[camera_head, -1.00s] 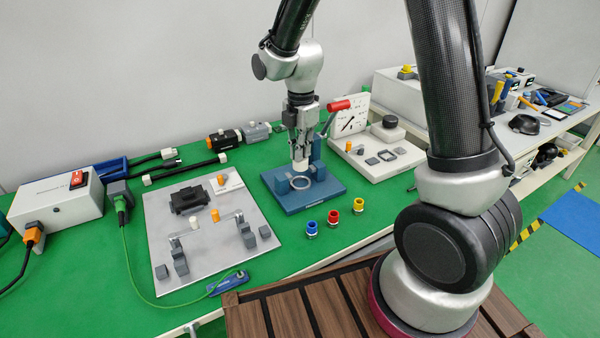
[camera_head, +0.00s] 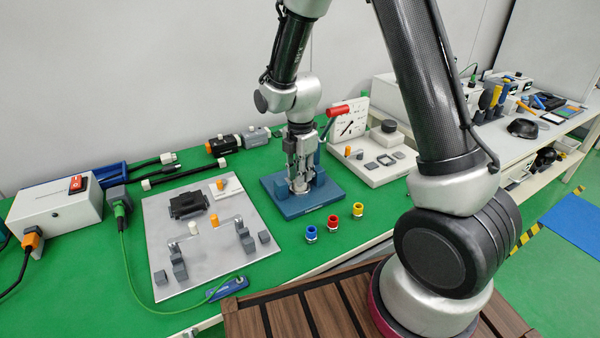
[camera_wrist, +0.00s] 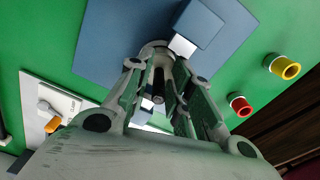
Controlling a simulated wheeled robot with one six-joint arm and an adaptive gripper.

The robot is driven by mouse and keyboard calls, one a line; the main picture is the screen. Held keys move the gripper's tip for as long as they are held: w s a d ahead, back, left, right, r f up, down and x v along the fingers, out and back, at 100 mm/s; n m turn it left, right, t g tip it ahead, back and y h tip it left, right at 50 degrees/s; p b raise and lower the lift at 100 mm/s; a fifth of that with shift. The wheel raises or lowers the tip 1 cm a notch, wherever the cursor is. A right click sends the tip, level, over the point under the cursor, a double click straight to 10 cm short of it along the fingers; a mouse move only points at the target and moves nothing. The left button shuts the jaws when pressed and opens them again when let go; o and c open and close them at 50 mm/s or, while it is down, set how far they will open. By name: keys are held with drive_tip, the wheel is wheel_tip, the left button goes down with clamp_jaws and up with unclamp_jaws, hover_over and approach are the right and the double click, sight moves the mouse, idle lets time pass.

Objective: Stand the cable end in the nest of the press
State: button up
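Blue, red and yellow collars (camera_head: 334,223) stand in front of the press. Black cables with white ends (camera_head: 168,158) lie at the back left.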

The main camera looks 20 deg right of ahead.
drive_tip(key=shift+r, duration=0.1)
wheel_tip(320, 180, up, 12)
drive_tip(key=shift+f, duration=0.2)
drive_tip(key=shift+r, duration=0.25)
drive_tip(key=s+d+r+m+t, duration=0.2)
drive_tip(key=s+d+r+m, duration=0.8)
drive_tip(key=s+r+m, duration=0.15)
drive_tip(key=s+d+r+m+t, duration=0.2)
drive_tip(key=s+d+m, duration=0.3)
drive_tip(key=s+m, duration=0.6)
drive_tip(key=shift+s+m, duration=0.3)
drive_tip(key=shift+m, duration=0.05)
